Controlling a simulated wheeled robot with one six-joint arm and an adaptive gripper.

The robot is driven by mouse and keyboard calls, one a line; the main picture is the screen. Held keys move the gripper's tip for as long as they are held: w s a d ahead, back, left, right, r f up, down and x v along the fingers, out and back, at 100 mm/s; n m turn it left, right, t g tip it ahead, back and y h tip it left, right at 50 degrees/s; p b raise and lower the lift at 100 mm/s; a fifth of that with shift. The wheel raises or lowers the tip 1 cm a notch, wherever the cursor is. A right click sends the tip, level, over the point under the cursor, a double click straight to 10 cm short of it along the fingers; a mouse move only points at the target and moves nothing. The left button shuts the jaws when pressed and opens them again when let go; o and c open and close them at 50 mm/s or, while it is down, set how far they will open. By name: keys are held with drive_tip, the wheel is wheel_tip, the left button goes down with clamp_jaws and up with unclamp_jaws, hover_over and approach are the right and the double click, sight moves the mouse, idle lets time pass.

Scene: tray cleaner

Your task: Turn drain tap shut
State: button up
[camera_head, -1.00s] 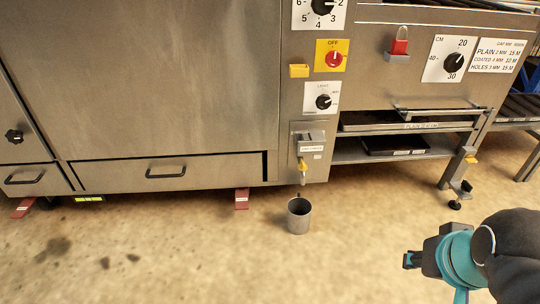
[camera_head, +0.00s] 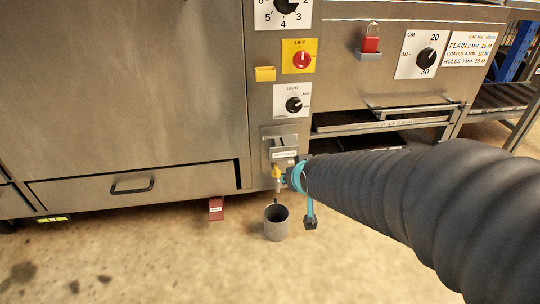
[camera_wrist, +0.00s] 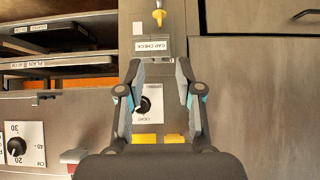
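The drain tap (camera_head: 277,172) is a small metal spout with a yellow handle, low on the machine's narrow front panel. In the wrist view the yellow handle (camera_wrist: 159,15) is at the top middle, beyond my fingertips. My gripper (camera_wrist: 157,68) is open, with its two fingers apart and nothing held between them. In the head view my dark arm reaches in from the right, and its teal end is just right of the tap. Most of the gripper is hidden there by the arm. I cannot tell the handle's exact angle.
A grey cup (camera_head: 276,224) stands on the floor below the tap. A labelled box (camera_head: 284,148) juts out above it, and the light dial (camera_head: 293,104) is higher. A shelf (camera_head: 380,127) is to the right.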

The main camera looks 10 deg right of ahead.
sight(278, 173)
drive_tip(key=w+f+t, duration=0.4)
drive_tip(key=w+f, duration=0.6)
wheel_tip(278, 173, down, 7)
drive_tip(key=s+t, duration=0.1)
drive_tip(key=t, duration=0.4)
drive_tip(key=w, duration=1.3)
drive_tip(key=shift+w, duration=0.15)
clamp_jaws()
